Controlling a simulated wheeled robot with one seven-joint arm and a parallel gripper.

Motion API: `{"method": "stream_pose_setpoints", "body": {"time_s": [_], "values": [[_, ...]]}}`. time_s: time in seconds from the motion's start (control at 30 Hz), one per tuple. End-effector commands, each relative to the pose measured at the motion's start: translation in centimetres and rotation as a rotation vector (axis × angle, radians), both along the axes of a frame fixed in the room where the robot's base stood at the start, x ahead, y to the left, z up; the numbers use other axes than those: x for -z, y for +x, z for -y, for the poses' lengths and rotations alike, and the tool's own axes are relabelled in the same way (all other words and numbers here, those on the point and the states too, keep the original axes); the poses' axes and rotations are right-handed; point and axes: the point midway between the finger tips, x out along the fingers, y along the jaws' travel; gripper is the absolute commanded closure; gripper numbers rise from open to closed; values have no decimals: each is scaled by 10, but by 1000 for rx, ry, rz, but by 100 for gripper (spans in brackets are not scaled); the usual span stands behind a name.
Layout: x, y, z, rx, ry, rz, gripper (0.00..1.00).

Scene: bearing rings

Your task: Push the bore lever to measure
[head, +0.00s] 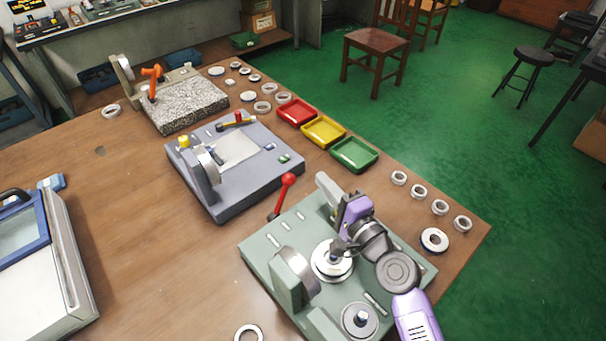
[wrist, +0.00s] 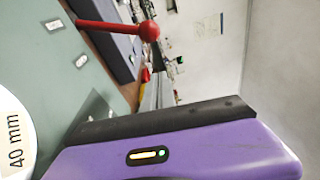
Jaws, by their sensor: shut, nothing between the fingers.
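The red knob (wrist: 148,31) also shows at the top of the wrist view, apart from my gripper. My gripper (head: 341,244), purple with dark fingers, is shut and empty. It is over the gauge base, to the right of and nearer than the lever, close above a round silver seat (head: 328,268). Its fingertips are partly hidden. A white disc marked "40 mm" (wrist: 14,140) shows at the wrist view's left edge.
A grey upright block (head: 288,278) and a second round post (head: 360,319) stand on the gauge base. Red, yellow and green trays (head: 354,154) lie beyond it. Several rings (head: 434,240) line the right table edge. Another grey gauge (head: 235,185) stands farther left.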

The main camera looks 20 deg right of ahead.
Motion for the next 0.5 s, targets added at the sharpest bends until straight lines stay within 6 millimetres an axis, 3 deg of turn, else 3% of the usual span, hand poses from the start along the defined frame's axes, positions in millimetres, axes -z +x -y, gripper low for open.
{"method": "stream_pose_setpoints", "body": {"time_s": [0.27,0.5], "values": [[-1,49,-7,-2,0,1,100],[-4,35,-33,-3,-1,-3,100]]}}
